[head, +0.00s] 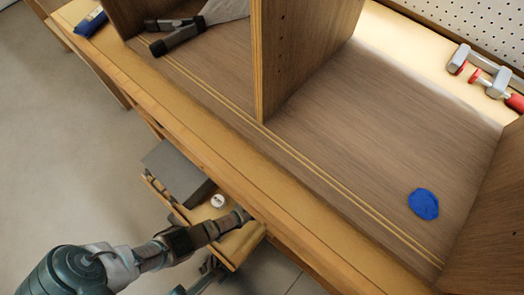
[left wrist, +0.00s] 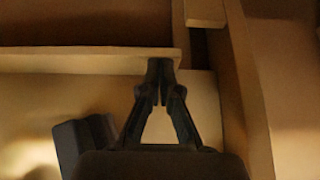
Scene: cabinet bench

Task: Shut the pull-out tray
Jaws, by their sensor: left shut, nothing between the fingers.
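The pull-out tray (head: 240,246) is under the bench's front edge and sticks out into the room in the head view. A grey block and a small round white item lie in it. My left arm reaches across the tray from the lower left. My left gripper (head: 246,214) is at the tray's side nearer the bench, and its tips are hard to make out there. In the left wrist view my left gripper (left wrist: 158,75) is shut and empty, its tips close to a wooden edge (left wrist: 90,60); I cannot tell if they touch.
The bench (head: 190,110) runs diagonally above the tray. On it stands an open wooden cabinet (head: 350,110) with a dark-handled tool (head: 180,38) and a blue object (head: 423,204) inside. Clamps (head: 485,75) lie behind. The floor at the left is clear.

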